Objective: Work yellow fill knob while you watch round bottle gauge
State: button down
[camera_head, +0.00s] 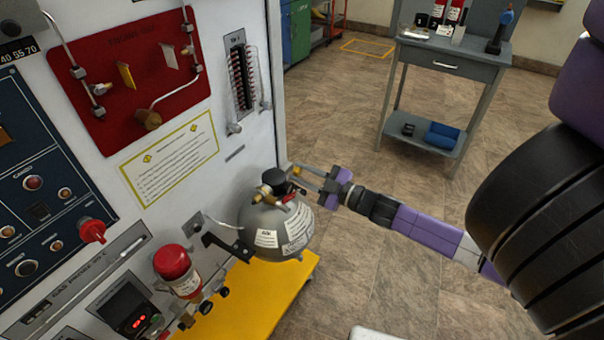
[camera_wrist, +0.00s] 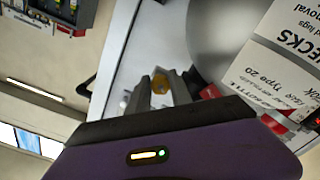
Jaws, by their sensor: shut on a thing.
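The yellow fill knob (camera_wrist: 160,82) shows in the wrist view between the two fingertips of my gripper (camera_wrist: 163,92). My gripper is shut on it, and the fingers cover part of its sides. In the head view my gripper (camera_head: 302,174) reaches in from the right, just behind and right of the bottle's top, where the knob is mostly hidden. The round grey bottle (camera_head: 258,218) stands upright at the panel, with a black cap, brass fittings and a red part on top. It also fills the upper right of the wrist view (camera_wrist: 215,30). No gauge face can be made out in either view.
The white panel (camera_head: 250,130) carries a red board (camera_head: 125,75), a blue switch panel and a red-capped cylinder (camera_head: 175,265). A yellow platform (camera_head: 255,300) lies below the bottle. A grey side table (camera_head: 450,65) stands behind. The floor between is clear.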

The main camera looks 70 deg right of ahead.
jog(key=c, duration=1.4)
grip_release()
jog(key=shift+c, duration=0.2)
jog(key=v, duration=0.8)
